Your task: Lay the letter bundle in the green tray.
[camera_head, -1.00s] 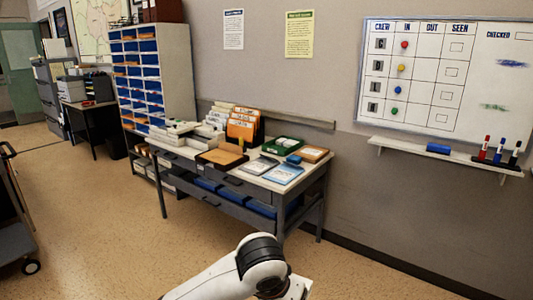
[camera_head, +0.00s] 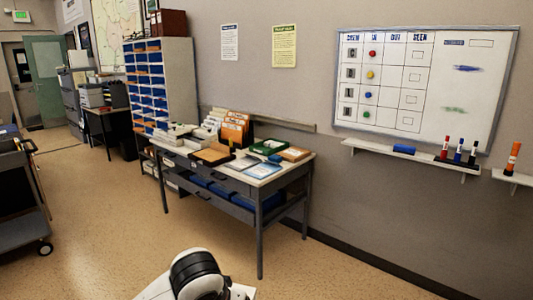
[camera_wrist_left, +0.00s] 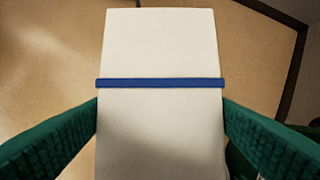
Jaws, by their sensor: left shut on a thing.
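The letter bundle (camera_wrist_left: 160,125) is a white stack with a blue band (camera_wrist_left: 160,83) across it, seen in the left wrist view. My left gripper (camera_wrist_left: 160,108) is shut on it, with green fingers at its two sides and bare floor beyond. The green tray (camera_head: 268,147) sits on the grey desk (camera_head: 272,179), toward its back right, in the head view. The desk is well beyond my arm, which shows at the bottom edge. The bundle and left fingers are out of the head view. My right gripper is not in view.
The desk also carries an orange file holder (camera_head: 235,129), a brown clipboard (camera_head: 212,154) and papers. A pigeonhole shelf (camera_head: 177,85) stands behind it. A grey cart (camera_head: 17,200) is at far left. Open floor lies before the desk. A whiteboard (camera_head: 420,85) hangs at right.

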